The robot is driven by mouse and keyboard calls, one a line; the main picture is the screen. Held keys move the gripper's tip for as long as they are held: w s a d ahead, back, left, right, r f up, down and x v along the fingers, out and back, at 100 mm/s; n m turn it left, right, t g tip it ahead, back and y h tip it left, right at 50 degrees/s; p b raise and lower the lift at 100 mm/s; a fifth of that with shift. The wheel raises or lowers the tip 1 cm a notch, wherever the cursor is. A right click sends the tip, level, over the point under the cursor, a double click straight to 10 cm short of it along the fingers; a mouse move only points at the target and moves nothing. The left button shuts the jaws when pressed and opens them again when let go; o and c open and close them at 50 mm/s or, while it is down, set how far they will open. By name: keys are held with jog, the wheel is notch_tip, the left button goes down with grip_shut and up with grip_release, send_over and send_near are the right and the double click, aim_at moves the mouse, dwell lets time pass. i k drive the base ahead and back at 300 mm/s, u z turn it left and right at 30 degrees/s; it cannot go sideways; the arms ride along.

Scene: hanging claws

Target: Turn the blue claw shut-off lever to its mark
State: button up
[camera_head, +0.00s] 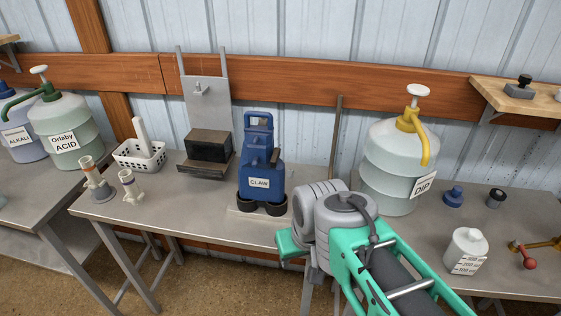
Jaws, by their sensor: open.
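The blue claw unit (247,180) stands upright on the middle metal table and bears a white label reading CLAW. It has a handle at its top and two dark round cups at its base. I cannot make out the mark. My green and grey arm comes in from the lower right, with its grey joint in front and to the right of the claw unit, apart from it in the picture. My gripper's fingers do not show.
The white basket (153,161) and a metal stand (205,100) are left of the claw. The large DIP container (392,160) stands behind my arm at right. A white jug (466,250) and a red-knobbed fitting (530,262) are on the right table.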

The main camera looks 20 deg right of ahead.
aim_at(276, 151)
jog(key=u, duration=1.1)
jog(key=k, duration=0.9)
jog(key=z, duration=0.7)
jog(key=i, duration=0.5)
jog(key=z, duration=0.05)
